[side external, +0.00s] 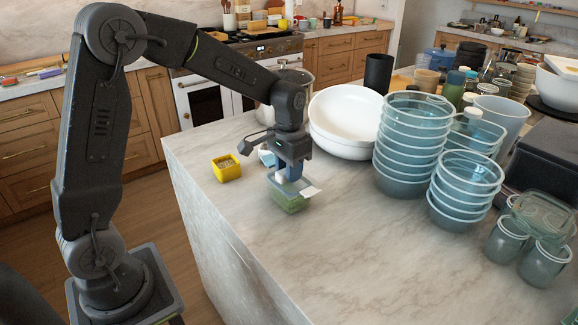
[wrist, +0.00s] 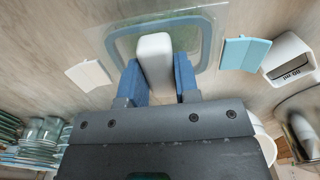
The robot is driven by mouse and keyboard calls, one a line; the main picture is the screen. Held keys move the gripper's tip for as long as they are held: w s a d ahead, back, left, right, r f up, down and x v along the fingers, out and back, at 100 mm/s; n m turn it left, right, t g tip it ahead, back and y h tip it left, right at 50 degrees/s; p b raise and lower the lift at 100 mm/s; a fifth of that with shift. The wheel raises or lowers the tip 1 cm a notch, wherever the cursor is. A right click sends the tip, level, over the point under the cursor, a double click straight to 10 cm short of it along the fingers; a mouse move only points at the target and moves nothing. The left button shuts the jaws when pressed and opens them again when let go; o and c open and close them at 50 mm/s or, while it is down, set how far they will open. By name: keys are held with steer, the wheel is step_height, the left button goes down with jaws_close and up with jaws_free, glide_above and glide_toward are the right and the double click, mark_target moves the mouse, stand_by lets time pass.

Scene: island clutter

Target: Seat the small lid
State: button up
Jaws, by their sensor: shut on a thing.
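A small clear lid with a pale blue rim (wrist: 150,24) shows below my gripper in the wrist view. In the side view the lid (side external: 276,183) is on or just above a small green-tinted container (side external: 289,203) on the island; I cannot tell whether it is fully down. My gripper (side external: 288,176) points down over it. Its blue fingers (wrist: 159,76) are shut on a white block (wrist: 154,57) standing at the lid's middle. A white flap (wrist: 89,75) and a light blue flap (wrist: 243,54) stick out on opposite sides; their attachment is unclear.
A yellow container (side external: 226,168) stands to the left. White bowls (side external: 345,112) stand behind, stacked clear bowls (side external: 408,150) to the right, and glass jars (side external: 543,263) at far right. The marble counter (side external: 330,260) in front is clear.

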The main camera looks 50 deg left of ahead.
steer(key=o, duration=1.1)
steer(key=shift+f, duration=0.1)
steer(key=shift+c, duration=0.2)
step_height(320, 180, up, 14)
steer(key=s+d+f+t, duration=0.1)
steer(key=s+d+t, duration=0.1)
steer(key=s, duration=0.8)
steer(key=s+d+f+t, duration=0.2)
steer(key=s+d+t, duration=0.1)
steer(key=s, duration=0.7)
steer(key=shift+s+d+t, duration=0.3)
steer(key=shift+s+d, duration=0.05)
steer(key=shift+d, duration=0.1)
